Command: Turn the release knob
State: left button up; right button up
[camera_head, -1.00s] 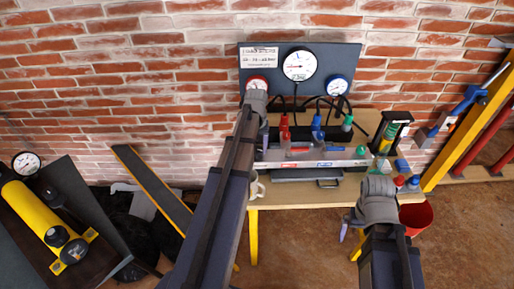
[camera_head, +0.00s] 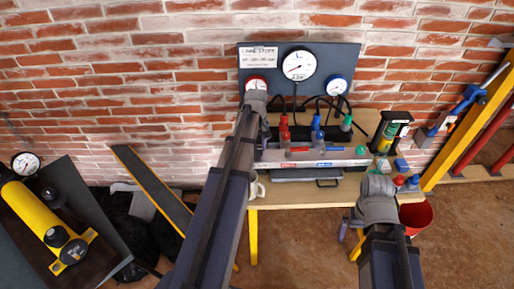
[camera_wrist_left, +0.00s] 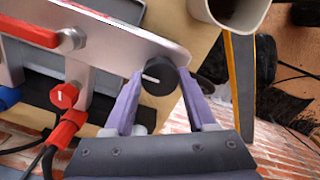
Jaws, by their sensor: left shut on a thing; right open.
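A round black knob (camera_wrist_left: 158,77) with a white mark sits at the end of a silver manifold (camera_wrist_left: 120,45) in the left wrist view. The mark points toward the left of that picture. My left gripper (camera_wrist_left: 158,88) is shut on this knob, one purple finger on each side. In the head view my left arm hides the knob, and the manifold (camera_head: 347,161) shows on the bench. My right gripper (camera_head: 350,228) is open and empty, low in front of the bench's right part. A large white gauge (camera_head: 299,65) hangs on a dark wall panel (camera_head: 318,95).
A white mug (camera_wrist_left: 232,12) stands close by. Black hoses (camera_head: 313,106) loop behind the manifold. A red bucket (camera_head: 416,217) stands right of my right gripper.

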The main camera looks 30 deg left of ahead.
aim_at(257, 150)
dwell(0.3)
pick_arm(q)
jog(key=o, duration=1.4)
jog(key=shift+c, duration=0.2)
notch_tip(257, 150, up, 8)
jog(key=p, duration=0.8)
jog(key=shift+s, duration=0.1)
jog(key=shift+f, duration=0.1)
jog(key=shift+f, duration=0.1)
notch_tip(257, 150, down, 8)
jog(key=b, duration=0.8)
jog(key=shift+r, duration=0.35)
